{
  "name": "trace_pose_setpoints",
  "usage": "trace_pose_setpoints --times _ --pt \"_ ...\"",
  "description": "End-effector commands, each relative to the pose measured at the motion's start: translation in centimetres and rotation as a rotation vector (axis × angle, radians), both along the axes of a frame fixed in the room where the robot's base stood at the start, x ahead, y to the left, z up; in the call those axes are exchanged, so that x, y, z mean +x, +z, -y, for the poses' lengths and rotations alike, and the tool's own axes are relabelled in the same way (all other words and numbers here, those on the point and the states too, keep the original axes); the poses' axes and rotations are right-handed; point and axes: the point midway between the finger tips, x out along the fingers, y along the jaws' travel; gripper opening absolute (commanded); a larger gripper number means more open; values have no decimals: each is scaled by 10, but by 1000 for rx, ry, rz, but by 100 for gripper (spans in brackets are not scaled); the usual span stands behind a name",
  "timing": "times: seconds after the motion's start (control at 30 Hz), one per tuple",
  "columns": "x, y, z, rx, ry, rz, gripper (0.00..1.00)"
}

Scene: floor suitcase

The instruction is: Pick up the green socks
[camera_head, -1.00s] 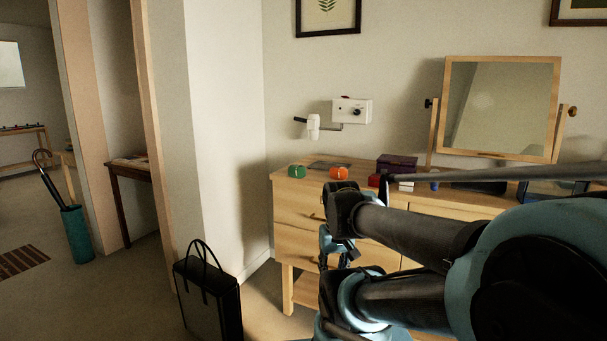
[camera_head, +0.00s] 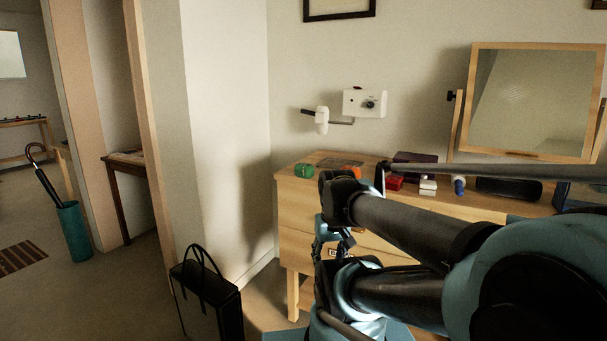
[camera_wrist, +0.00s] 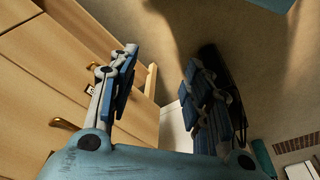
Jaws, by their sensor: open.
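The green socks (camera_head: 304,170) appear as a small rolled green bundle on the left end of the wooden dresser top (camera_head: 330,158). They are not visible in the wrist view. My gripper (camera_wrist: 163,92) is open, with its two blue-grey fingers wide apart and nothing seen between them but the floor and dresser edge. In the head view, my gripper (camera_head: 328,236) is partly hidden by my arm, in front of the dresser and lower than the socks. It does not touch them.
An orange bundle (camera_head: 352,171) lies right of the socks, partly behind my arm. Red and white boxes (camera_head: 428,186) and a mirror (camera_head: 530,100) stand further right. A wall device (camera_head: 364,103) hangs above. A black bag (camera_head: 207,296) stands on the floor left of the dresser.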

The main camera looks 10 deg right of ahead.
Motion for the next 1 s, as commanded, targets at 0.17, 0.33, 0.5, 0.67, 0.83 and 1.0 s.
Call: trace_pose_setpoints --times 0.17,0.33,0.5,0.67,0.83,1.0 --pt "14 25 -2 9 38 4 75" --pt "58 77 -3 26 126 12 75" --pt "112 128 -2 43 230 28 75" --pt "165 172 2 58 328 49 75" --pt "224 212 9 70 432 76 75" --pt "285 246 21 79 534 110 75"
